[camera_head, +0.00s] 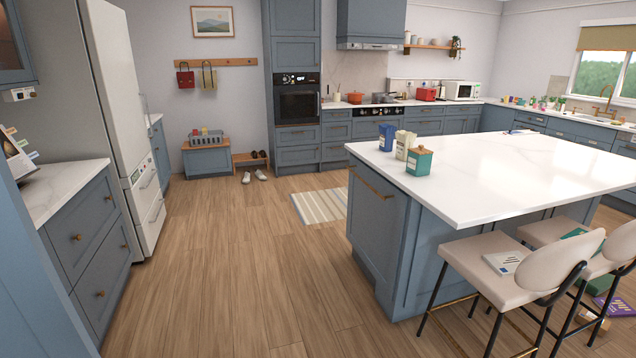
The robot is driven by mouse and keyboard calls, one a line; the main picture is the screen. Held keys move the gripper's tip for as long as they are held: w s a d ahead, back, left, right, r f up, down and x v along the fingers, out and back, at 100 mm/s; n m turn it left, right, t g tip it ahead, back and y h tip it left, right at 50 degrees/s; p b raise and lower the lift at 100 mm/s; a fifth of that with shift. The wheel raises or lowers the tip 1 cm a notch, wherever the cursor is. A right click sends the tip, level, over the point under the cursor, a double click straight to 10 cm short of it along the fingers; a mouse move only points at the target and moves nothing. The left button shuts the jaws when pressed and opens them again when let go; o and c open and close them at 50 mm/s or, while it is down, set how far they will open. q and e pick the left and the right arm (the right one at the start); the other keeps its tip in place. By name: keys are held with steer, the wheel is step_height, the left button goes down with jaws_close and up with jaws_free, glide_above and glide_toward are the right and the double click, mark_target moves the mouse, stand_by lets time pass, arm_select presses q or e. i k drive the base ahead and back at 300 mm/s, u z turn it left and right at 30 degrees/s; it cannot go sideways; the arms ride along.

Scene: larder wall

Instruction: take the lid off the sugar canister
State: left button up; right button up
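A teal, box-shaped canister (418,163) with a brown wooden lid (420,150) stands upright on the near left corner of the white kitchen island (500,175). The lid sits on top of the canister. A label shows on its side, but it is too small to read, so I cannot confirm that it says sugar. A cream packet (404,146) and a dark blue packet (386,138) stand just behind it to the left. Neither of my grippers is in view.
Two cream bar stools (492,272) stand along the island's near right side, books on their seats. A purple book (616,305) lies on the floor there. Wooden floor left of the island is clear up to the striped rug (322,205). A white fridge (125,120) stands left.

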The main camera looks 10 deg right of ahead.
mark_target(420, 150)
steer(key=i, duration=3.5)
steer(key=z, duration=0.8)
